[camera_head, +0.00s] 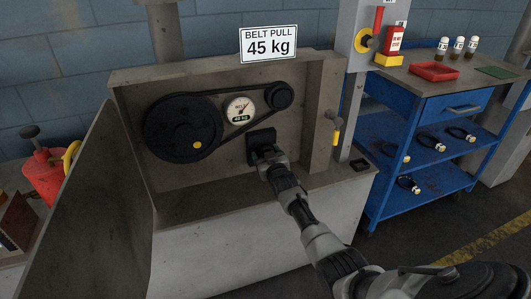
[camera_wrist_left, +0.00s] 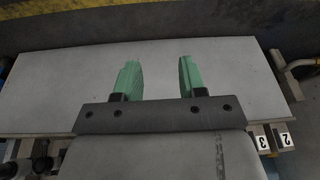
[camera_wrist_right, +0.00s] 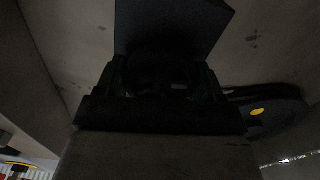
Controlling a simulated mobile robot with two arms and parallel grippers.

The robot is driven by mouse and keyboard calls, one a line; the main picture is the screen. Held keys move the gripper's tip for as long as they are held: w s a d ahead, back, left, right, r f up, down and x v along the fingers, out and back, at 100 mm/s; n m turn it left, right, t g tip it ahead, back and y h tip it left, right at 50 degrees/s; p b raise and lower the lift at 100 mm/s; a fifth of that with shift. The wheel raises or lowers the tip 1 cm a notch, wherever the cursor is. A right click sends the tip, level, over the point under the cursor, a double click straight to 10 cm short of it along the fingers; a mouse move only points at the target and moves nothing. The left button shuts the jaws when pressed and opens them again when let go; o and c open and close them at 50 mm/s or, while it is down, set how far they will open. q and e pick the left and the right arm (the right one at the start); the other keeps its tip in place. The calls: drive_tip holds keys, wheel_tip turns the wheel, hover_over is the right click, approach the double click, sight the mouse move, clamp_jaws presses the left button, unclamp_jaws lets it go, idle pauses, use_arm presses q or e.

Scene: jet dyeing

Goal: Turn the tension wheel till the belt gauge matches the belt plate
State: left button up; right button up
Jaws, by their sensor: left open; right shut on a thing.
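The belt plate (camera_head: 268,43) on top of the housing reads "BELT PULL 45 kg". The belt gauge (camera_head: 241,107) is a round white dial with a dark needle and a small green readout, too small to read surely. My right gripper (camera_head: 264,151) is shut on a dark block-like part (camera_head: 260,137) below the gauge, apparently the tension wheel; its shape is mostly hidden. The right wrist view is very dark and shows the dark part (camera_wrist_right: 170,28) between or just beyond the fingers. My left gripper (camera_wrist_left: 157,68) has green fingers apart, empty, above a pale grey surface.
A belt runs between a large pulley (camera_head: 183,128) and a small pulley (camera_head: 279,96). An open housing door (camera_head: 105,200) stands at left. A blue cart (camera_head: 430,150) with a red tray (camera_head: 433,71) stands at right. A yellow-tipped lever (camera_head: 335,128) sits on the housing's right post.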

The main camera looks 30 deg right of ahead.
drive_tip(key=shift+f+m, duration=0.1)
drive_tip(key=shift+m, duration=1.8)
drive_tip(key=shift+d+m, duration=0.1)
drive_tip(key=shift+m, duration=0.8)
drive_tip(key=m, duration=0.2)
drive_tip(key=shift+f+m, duration=0.1)
drive_tip(key=shift+m, duration=0.2)
drive_tip(key=m, duration=0.2)
drive_tip(key=shift+m+b, duration=0.3)
drive_tip(key=shift+m, duration=0.4)
use_arm(q)
drive_tip(key=shift+v, duration=0.95)
drive_tip(key=shift+s+r, duration=0.1)
drive_tip(key=shift+r, duration=0.05)
drive_tip(key=shift+a, duration=0.1)
